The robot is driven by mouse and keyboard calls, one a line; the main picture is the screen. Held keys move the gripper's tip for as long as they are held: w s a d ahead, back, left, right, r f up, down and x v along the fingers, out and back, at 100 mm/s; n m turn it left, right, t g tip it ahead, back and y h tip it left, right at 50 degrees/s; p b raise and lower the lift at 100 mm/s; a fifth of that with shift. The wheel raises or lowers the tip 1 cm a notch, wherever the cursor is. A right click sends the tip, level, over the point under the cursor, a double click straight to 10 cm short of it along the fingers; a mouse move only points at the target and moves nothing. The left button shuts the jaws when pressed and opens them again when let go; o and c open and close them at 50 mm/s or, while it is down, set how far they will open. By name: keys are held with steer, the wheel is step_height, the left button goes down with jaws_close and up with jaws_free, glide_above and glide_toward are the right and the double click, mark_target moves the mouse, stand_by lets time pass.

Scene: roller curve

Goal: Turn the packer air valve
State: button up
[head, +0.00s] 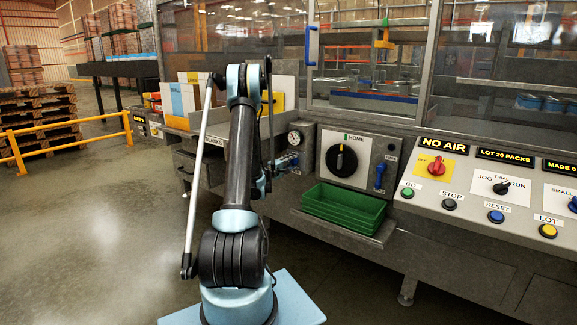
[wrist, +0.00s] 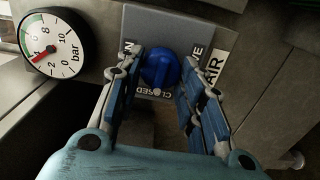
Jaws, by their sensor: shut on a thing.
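The packer air valve is a round blue knob (wrist: 158,72) on a grey plate in the wrist view. A white mark on it faces the CLOSED label, which reads upside down. An AIR label lies to its right, and other lettering is partly covered by my fingers. My gripper (wrist: 163,60) has one finger on each side of the knob and is shut on it. In the head view my arm (head: 240,150) stands in front of the valve area, and blue valve parts (head: 285,162) show beside it.
The panel display (head: 443,145) reads NO AIR. A green tray (head: 343,207) and a HOME dial (head: 341,160) are to the right. Open floor lies left.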

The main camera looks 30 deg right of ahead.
stand_by(0.3)
steer(key=shift+f, duration=0.1)
steer(key=o, duration=1)
steer(key=shift+o, duration=0.3)
